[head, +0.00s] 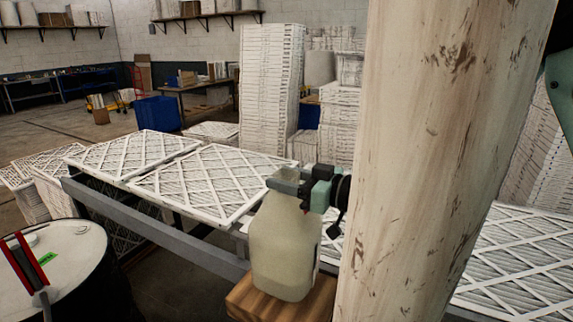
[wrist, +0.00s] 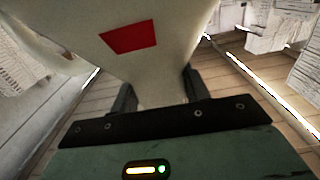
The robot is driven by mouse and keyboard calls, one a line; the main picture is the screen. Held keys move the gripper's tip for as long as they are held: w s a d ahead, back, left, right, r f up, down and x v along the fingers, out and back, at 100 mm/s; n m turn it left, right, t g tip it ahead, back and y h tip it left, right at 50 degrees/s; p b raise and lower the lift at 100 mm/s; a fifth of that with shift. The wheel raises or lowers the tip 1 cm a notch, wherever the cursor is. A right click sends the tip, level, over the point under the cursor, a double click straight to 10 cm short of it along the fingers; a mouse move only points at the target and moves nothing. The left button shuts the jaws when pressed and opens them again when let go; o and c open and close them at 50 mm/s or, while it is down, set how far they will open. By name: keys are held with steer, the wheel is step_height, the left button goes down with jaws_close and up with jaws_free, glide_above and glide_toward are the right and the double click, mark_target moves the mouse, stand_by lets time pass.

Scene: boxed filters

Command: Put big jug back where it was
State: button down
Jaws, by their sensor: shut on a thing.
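The big jug (head: 284,250) is a pale, cloudy plastic container, upright in the head view. Its base is at a small wooden surface (head: 250,303); I cannot tell if it rests on it or hangs just above. My gripper (head: 290,183) is shut on the jug's neck at the top, coming in from the right. In the wrist view the jug (wrist: 165,60) fills the upper middle, with a red patch on its side, and its neck sits between the two fingers (wrist: 160,92). A thick pale column hides what lies right of the jug.
A black drum with a white top (head: 75,262) stands at the lower left, with a red-and-black tool on it. White pleated filters (head: 215,182) lie on a metal-framed table behind the jug. Tall filter stacks (head: 270,90) and a blue bin (head: 157,114) stand farther back.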

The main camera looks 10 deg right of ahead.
steer(key=shift+f+p, duration=0.8)
steer(key=shift+f, duration=1.35)
steer(key=c, duration=0.7)
jaws_free()
steer(key=b, duration=0.7)
glide_toward(287, 197)
steer(key=w+d+f, duration=0.2)
steer(key=shift+s+r, duration=0.1)
